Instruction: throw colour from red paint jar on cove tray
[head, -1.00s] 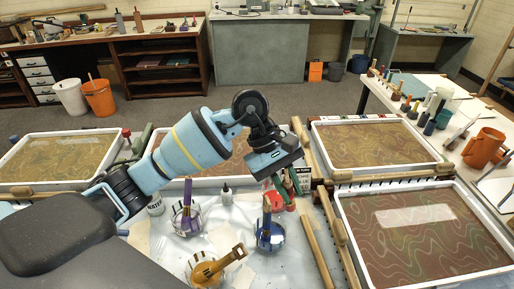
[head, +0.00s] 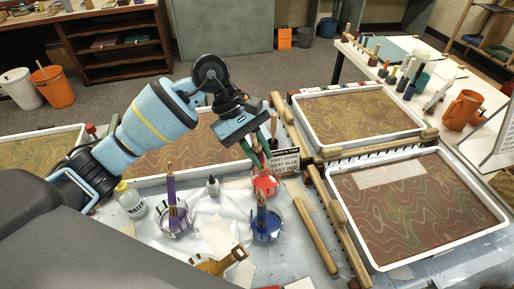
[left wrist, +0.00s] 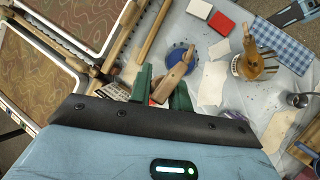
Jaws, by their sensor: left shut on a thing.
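The red paint jar (head: 266,185) stands on the covered table between the trays, behind the blue jar (head: 266,229). My left gripper (head: 259,150) is directly above the red jar, pointing down. Its green fingers are shut on a wooden handle, which also shows between the fingers in the left wrist view (left wrist: 173,80). It appears to be the red jar's brush; its lower end is hidden. The trays hold patterned baths: one far right (head: 428,129), one near right (head: 503,213), one behind the jars (head: 147,181) and one at left. I cannot tell which is cove.
A sign (head: 284,162) stands just right of the gripper. Wooden rails (head: 315,235) and a pegged comb lie beside the trays.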

